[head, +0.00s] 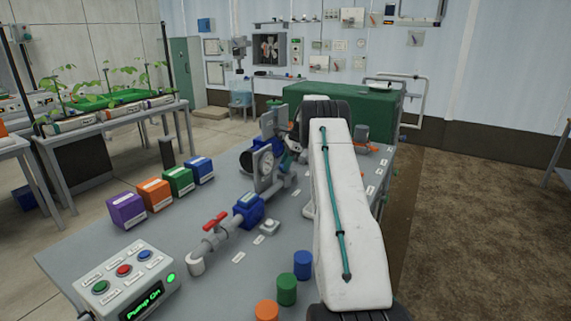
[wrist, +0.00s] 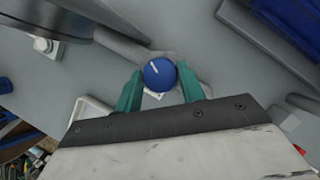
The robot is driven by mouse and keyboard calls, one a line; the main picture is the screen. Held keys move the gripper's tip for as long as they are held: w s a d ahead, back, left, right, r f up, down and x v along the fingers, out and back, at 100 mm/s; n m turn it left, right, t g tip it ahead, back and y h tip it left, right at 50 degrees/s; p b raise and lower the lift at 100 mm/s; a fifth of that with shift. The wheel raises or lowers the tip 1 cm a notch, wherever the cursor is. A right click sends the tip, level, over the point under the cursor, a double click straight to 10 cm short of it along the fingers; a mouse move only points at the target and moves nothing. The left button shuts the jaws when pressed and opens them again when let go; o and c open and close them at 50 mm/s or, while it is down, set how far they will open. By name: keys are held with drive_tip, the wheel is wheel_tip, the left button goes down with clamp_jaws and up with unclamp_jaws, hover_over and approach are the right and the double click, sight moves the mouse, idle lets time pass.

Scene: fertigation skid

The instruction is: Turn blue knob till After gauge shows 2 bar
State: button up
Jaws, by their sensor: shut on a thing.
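The blue knob (wrist: 159,75) is round with a white pointer line, which points to the upper left in the wrist view. My gripper (wrist: 160,72) has one teal finger on each side of the knob and is shut on it. In the head view my white arm reaches over the bench, and the knob cannot be made out there.
A red-handled valve (head: 215,222) and a control box reading "Pump On" (head: 145,303) with a green light sit at the bench's front left. Coloured boxes (head: 127,210) stand on the left. Blue, green and orange cylinders (head: 287,289) stand near my arm.

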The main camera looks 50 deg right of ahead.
drive_tip(key=n+g, duration=0.1)
drive_tip(key=n, duration=0.2)
drive_tip(key=shift+w+d+n, duration=0.1)
drive_tip(key=shift+n, duration=0.3)
drive_tip(key=n+g, duration=0.1)
drive_tip(key=n, duration=0.1)
drive_tip(key=shift+n+g+y, duration=0.3)
drive_tip(key=shift+n, duration=0.6)
drive_tip(key=o, duration=1)
drive_tip(key=shift+w, duration=0.1)
drive_tip(key=shift+r, duration=0.1)
